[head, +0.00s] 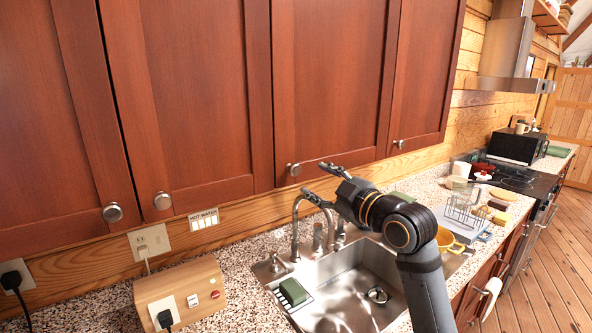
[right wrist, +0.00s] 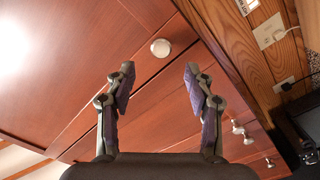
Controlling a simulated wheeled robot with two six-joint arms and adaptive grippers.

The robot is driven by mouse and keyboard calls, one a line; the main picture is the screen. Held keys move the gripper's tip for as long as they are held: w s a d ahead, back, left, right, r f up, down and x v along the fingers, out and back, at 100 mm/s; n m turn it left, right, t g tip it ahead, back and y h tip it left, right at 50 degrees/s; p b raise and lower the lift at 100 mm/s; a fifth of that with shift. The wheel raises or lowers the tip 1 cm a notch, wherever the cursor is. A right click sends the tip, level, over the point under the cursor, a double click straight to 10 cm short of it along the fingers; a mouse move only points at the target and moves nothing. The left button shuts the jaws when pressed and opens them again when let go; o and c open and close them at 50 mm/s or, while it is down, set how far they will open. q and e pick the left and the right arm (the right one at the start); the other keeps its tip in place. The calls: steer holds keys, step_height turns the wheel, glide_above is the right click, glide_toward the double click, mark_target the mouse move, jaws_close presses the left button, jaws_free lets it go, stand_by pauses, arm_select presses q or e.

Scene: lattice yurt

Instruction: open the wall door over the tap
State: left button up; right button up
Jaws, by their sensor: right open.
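The wall door (head: 328,80) over the tap (head: 297,225) is a reddish-brown panel and looks shut, flush with the doors beside it. Its round metal knob (head: 293,169) is at its lower left corner. My right gripper (head: 314,179) is open and empty, just right of this knob in the head view, with its fingers pointing left toward it. In the right wrist view a knob (right wrist: 160,47) shows beyond the gap between the two open fingertips (right wrist: 159,75), apart from both. My left gripper is not in view.
Neighbouring shut doors have knobs at left (head: 162,201) and right (head: 399,144). Below are a sink (head: 345,285) with a green sponge (head: 293,291), a wooden socket box (head: 180,291) and a dish rack (head: 466,212). The air before the doors at left looks clear.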

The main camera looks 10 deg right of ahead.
mark_target(297, 171)
steer(key=p+x, duration=0.4)
steer(key=x, duration=0.4)
steer(key=shift+w+a+r, duration=0.15)
steer(key=shift+a, duration=0.15)
steer(key=shift+w+a, duration=0.1)
steer(key=shift+w, duration=0.4)
steer(key=shift+c, duration=0.2)
jaws_close()
steer(key=shift+f, duration=0.25)
